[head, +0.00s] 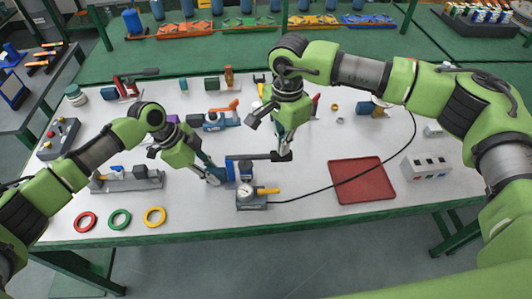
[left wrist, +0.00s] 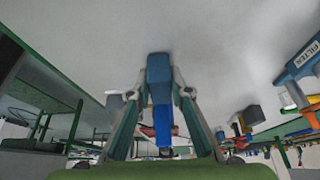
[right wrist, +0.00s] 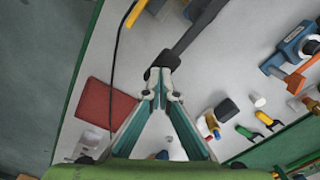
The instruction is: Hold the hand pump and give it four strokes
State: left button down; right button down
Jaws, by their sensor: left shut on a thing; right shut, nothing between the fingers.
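The hand pump has a blue body (head: 244,172), a long dark lever (head: 255,157) and a grey base with a round gauge (head: 246,194). My left gripper (head: 219,178) is shut on the pump's blue body; the left wrist view shows the blue part (left wrist: 159,80) between its fingers. The lever lies about level and ends in a black grip (right wrist: 164,62) at the right. My right gripper (head: 285,146) is shut and empty, its fingertips (right wrist: 161,98) close by the black grip. I cannot tell whether they touch it.
A black hose (head: 330,186) runs from the pump across the table. A red tray (head: 362,180) lies to the right, with a white socket box (head: 425,166) beyond it. Red, green and yellow rings (head: 120,219) lie at the front left. A blue filter unit (head: 221,121) stands behind.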

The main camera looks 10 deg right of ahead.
jog(key=shift+r, duration=0.1)
jog(key=shift+r, duration=2.5)
pick_arm(q)
jog(key=c, duration=1.8)
grip_release()
jog(key=shift+o, duration=0.2)
jog(key=v, duration=1.2)
